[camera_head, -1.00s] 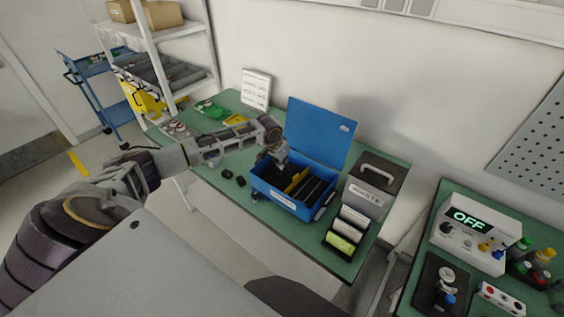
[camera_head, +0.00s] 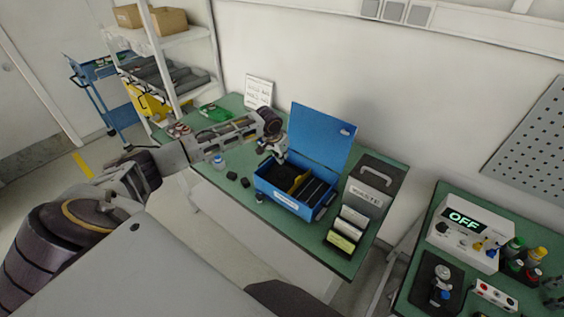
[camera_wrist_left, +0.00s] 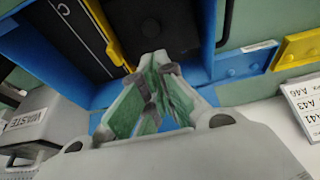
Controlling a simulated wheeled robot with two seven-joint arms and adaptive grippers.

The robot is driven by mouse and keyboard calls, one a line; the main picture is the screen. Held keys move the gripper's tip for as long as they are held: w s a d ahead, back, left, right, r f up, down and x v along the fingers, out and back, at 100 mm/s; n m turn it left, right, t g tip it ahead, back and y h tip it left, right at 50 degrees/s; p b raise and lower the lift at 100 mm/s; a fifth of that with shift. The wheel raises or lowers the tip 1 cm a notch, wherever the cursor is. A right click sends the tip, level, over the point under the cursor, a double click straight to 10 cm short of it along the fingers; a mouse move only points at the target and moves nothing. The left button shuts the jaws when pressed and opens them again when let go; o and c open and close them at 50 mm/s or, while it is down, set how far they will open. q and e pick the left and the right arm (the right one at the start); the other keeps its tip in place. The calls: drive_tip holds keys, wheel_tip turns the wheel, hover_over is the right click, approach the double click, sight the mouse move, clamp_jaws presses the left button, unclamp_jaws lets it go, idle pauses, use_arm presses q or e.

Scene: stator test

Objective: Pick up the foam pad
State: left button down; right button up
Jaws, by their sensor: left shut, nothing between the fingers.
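The open blue box (camera_head: 290,203) stands on the green table with its lid raised. A flat dark piece, probably the foam pad (camera_head: 283,174), lies in its left part, beside a yellow divider (camera_head: 299,182). Which dark piece is the pad is not certain. My left gripper (camera_head: 279,157) is above the box's back left corner, its fingers shut and empty. In the left wrist view the shut fingertips (camera_wrist_left: 154,60) are in front of the blue wall, with black and yellow parts of the box beyond. My right gripper is not in view.
A grey waste bin (camera_head: 371,185) and a rack of labelled packs (camera_head: 346,230) stand right of the box. A blue-capped bottle (camera_head: 218,162) and small black blocks (camera_head: 238,178) are on the left. A second table holds a box reading OFF (camera_head: 465,232).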

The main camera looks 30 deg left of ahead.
use_arm(q)
drive_tip(key=shift+s+r, duration=0.25)
drive_tip(key=shift+r, duration=0.45)
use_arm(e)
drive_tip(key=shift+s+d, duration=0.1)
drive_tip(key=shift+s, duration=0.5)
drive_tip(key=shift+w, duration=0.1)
